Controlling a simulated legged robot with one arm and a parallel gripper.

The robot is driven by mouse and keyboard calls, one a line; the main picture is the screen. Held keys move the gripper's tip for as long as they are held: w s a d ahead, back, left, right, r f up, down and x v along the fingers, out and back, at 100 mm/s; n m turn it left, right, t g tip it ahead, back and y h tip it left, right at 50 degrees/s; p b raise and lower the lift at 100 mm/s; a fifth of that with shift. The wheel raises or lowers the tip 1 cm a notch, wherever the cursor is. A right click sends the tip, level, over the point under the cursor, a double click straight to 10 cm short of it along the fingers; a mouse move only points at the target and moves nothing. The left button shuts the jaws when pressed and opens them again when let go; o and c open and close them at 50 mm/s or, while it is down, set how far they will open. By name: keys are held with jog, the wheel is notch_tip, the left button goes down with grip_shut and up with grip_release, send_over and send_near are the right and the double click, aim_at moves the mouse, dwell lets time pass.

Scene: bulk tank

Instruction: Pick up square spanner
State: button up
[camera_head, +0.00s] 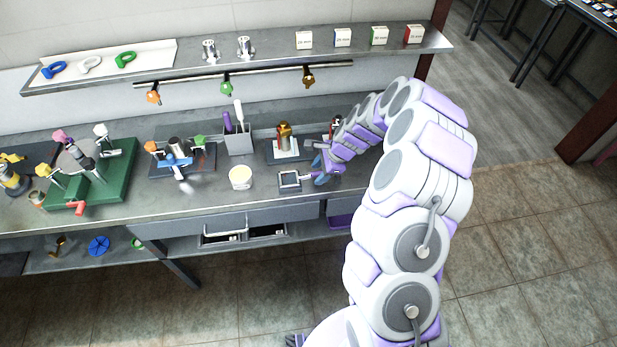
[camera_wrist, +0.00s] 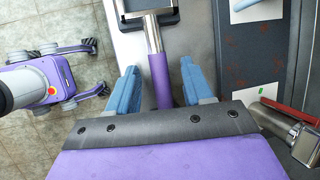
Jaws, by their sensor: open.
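The square spanner has a dark square head (camera_head: 289,180) and lies near the front edge of the steel workbench (camera_head: 215,203). Its grey shank and purple handle (camera_wrist: 160,80) show in the wrist view, with part of the square head at the top edge. My gripper (camera_head: 321,171) is over the handle end, to the right of the head. Its two blue fingers (camera_wrist: 162,88) are open, one on each side of the purple handle, with visible gaps. The near end of the handle is hidden behind my gripper's body.
A stand with a brass fitting (camera_head: 284,139) is just behind the spanner. A cream cup (camera_head: 240,178) and a grey holder (camera_head: 238,142) are to the left. A metal part (camera_wrist: 296,132) is close on the right in the wrist view. A shelf (camera_head: 385,45) hangs above.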

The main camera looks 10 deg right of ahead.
jog(key=shift+f, duration=0.1)
jog(key=shift+c, duration=0.2)
jog(key=shift+d, duration=0.15)
jog(key=c, duration=0.3)
grip_shut()
